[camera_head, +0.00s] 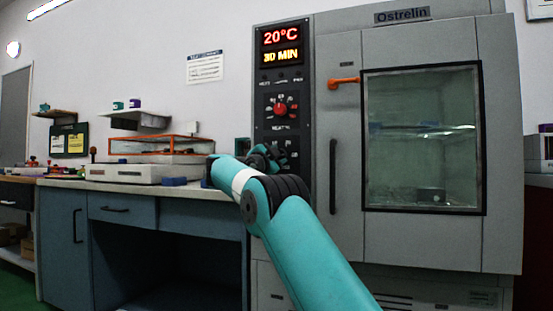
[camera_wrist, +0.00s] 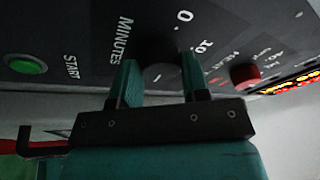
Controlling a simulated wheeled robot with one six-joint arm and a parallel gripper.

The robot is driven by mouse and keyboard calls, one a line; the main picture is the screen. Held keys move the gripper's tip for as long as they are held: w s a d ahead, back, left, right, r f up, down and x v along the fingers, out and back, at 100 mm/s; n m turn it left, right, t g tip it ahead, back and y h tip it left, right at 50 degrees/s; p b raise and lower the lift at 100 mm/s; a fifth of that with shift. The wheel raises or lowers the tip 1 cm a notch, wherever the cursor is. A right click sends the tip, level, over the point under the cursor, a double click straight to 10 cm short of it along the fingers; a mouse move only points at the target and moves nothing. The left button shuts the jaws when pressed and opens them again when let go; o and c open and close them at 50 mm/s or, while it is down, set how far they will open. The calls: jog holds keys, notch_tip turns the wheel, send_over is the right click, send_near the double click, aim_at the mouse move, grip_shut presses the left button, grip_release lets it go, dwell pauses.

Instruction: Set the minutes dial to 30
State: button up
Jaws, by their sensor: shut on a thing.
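The minutes dial (camera_wrist: 158,72) is a dark round knob beside the MINUTES label on the black control panel (camera_wrist: 75,25). In the wrist view my gripper (camera_wrist: 159,66) has its two teal fingers on either side of the dial, shut on it. In the head view my gripper (camera_head: 264,158) is at the lower part of the panel, and the arm hides the dial. The display (camera_head: 281,47) on the oven reads 20°C in red and 30 MIN in yellow. The dial's pointer is not clearly readable.
A red temperature knob (camera_head: 281,109) sits above on the panel. A green START button (camera_wrist: 27,65) lies to the dial's left in the wrist view. A workbench (camera_head: 75,184) stands left of the oven.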

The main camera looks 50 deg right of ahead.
jog(key=shift+m, duration=0.3)
jog(key=o, duration=0.9)
jog(key=shift+a, duration=0.1)
jog(key=b+v, duration=0.9)
jog(key=v, duration=0.8)
jog(key=shift+a, duration=0.1)
